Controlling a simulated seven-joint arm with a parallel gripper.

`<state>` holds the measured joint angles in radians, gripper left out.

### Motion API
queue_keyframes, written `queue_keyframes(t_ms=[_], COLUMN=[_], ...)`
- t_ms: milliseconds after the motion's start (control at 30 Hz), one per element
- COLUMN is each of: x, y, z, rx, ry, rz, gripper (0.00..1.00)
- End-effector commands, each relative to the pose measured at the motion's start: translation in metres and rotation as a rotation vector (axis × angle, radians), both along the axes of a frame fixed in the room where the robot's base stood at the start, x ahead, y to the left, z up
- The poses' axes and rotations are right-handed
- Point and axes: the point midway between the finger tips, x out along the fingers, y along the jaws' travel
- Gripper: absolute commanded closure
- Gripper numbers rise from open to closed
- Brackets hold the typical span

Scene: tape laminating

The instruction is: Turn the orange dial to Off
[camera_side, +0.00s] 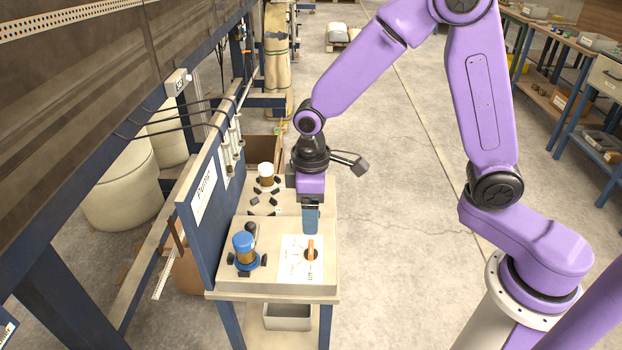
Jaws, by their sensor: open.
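The orange dial (311,248) sits on a white label plate (299,262) on the sloped top of the beige control box (262,282). Its handle looks roughly upright in the picture. The label's markings are too small to read. My gripper (310,228) points down just above and behind the dial, apart from it as far as I can tell. It is open, with nothing seen between its fingers. The fingers overlap in this view.
A blue-capped knob (244,248) with black lobes stands left of the dial. A white-capped knob (266,172) stands on a box behind. A blue upright panel (203,200) borders the left side. Open floor (400,230) lies to the right.

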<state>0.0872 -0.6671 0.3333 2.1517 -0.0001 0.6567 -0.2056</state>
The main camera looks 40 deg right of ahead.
Motion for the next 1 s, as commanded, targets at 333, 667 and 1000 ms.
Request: queue_keyframes(t_ms=[333,667,1000], x=[0.001,0.000,-0.009], y=[0.000,0.000,-0.002], z=[0.060,0.071,0.073], rx=[0.002,0.000,0.001], ry=[-0.004,0.000,-0.001], rz=[-0.001,0.000,0.015], gripper=[0.26,0.26,0.26])
